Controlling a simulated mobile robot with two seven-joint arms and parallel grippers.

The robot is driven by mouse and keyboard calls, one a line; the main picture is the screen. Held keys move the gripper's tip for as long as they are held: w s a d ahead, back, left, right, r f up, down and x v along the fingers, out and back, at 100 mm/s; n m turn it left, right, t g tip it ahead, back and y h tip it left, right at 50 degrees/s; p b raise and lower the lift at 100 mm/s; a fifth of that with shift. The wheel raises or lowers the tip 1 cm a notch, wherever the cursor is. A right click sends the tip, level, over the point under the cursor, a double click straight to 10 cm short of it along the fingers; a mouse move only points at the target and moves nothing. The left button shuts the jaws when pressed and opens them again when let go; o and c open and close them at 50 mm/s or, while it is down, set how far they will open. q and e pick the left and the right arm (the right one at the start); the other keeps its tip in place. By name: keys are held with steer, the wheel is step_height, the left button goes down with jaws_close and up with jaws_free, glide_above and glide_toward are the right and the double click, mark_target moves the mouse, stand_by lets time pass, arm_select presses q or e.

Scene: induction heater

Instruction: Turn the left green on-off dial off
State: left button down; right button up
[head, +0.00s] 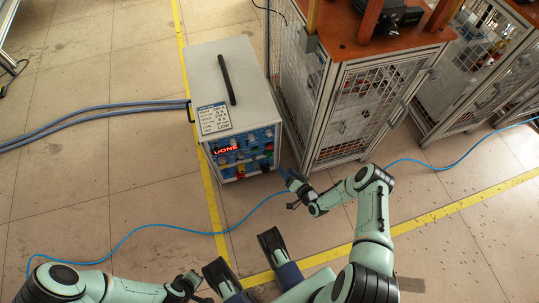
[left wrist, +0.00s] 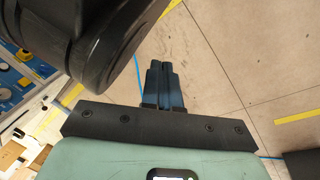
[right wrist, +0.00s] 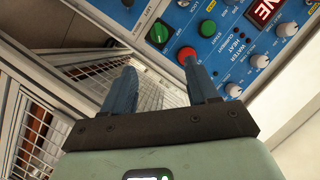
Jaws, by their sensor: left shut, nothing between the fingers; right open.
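The heater's blue control panel (head: 240,152) faces my arms in the head view, with small coloured controls and a red lit display (head: 226,149). In the right wrist view a green dial (right wrist: 159,33) shows on the panel at the top, beside a green button (right wrist: 208,28) and a red button (right wrist: 186,55). I cannot tell whether it is the left one, or its exact setting. My right gripper (right wrist: 160,75) is open and empty, just right of the panel in the head view (head: 289,188), apart from it. My left gripper (left wrist: 163,65) is shut and empty, low in the head view.
The grey heater cabinet (head: 215,80) has a black handle on top. A mesh cage (head: 370,95) with a wooden top stands close to its right. A blue cable (head: 130,232) and yellow floor lines cross the floor. The floor at left is mostly clear.

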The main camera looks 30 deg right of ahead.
mark_target(272, 156)
steer(key=b+x, duration=0.3)
steer(key=x, duration=0.7)
steer(key=shift+f+b, duration=0.15)
steer(key=shift+b, duration=0.15)
arm_select(q)
steer(key=s+a+f+g, duration=0.1)
steer(key=s+f+g, duration=0.2)
steer(key=s+f, duration=0.2)
steer(key=shift+s+n, duration=0.3)
steer(key=shift+s, duration=1.45)
arm_select(e)
steer(key=shift+w+f, duration=0.1)
steer(key=shift+w, duration=0.55)
arm_select(q)
steer(key=shift+f, duration=0.1)
arm_select(e)
steer(key=c, duration=1)
